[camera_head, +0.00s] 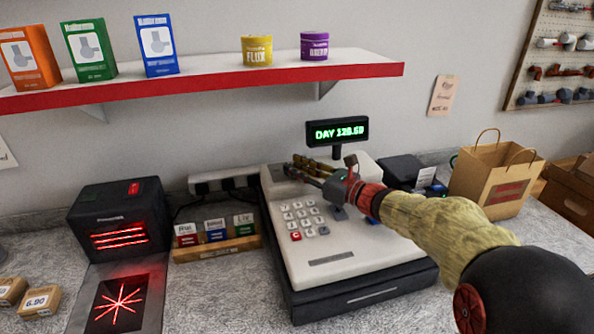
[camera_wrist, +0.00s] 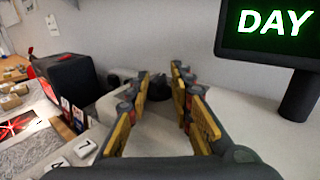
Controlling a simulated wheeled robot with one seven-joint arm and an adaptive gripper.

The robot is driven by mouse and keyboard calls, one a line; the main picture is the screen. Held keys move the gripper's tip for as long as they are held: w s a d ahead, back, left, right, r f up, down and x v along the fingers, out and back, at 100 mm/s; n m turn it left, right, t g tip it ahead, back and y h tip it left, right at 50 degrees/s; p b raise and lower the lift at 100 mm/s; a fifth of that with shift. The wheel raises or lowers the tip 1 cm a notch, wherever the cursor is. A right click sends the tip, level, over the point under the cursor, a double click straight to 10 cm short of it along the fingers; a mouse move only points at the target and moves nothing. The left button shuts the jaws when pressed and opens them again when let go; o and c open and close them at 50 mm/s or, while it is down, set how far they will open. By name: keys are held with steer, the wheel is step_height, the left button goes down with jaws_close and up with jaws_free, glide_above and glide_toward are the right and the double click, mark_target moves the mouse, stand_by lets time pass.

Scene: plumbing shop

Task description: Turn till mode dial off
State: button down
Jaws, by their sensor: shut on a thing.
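The till (camera_head: 350,262) is a cream cash register with a keypad, on the counter. Its display on a post (camera_head: 337,131) reads "DAY" and an amount in green; "DAY" also shows in the wrist view (camera_wrist: 275,25). The mode dial (camera_wrist: 158,88) is a small dark knob on the till's upper surface, between my fingertips in the wrist view. My gripper (camera_head: 291,170) reaches over the keypad to the till's upper left corner and is shut on the dial. In the head view the fingers mostly hide the dial, and its pointer direction cannot be read.
A black scanner box (camera_head: 118,222) with red lines stands left of the till, beside a small card rack (camera_head: 215,249). A card reader (camera_head: 402,170) and paper bag (camera_head: 495,180) stand to the right. A red-edged shelf (camera_head: 210,87) hangs above. The display post rises close to my gripper.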

steer(key=shift+a+f+n+g+y, duration=0.1)
steer(key=shift+a+n+g+y, duration=0.05)
steer(key=shift+n+g+y, duration=0.15)
steer(key=c, duration=1.8)
jaws_free()
steer(key=shift+s, duration=0.15)
steer(key=shift+s+d, duration=0.1)
steer(key=shift+d, duration=0.1)
steer(key=v, duration=1.1)
steer(key=shift+s+d, duration=0.15)
steer(key=shift+s, duration=0.1)
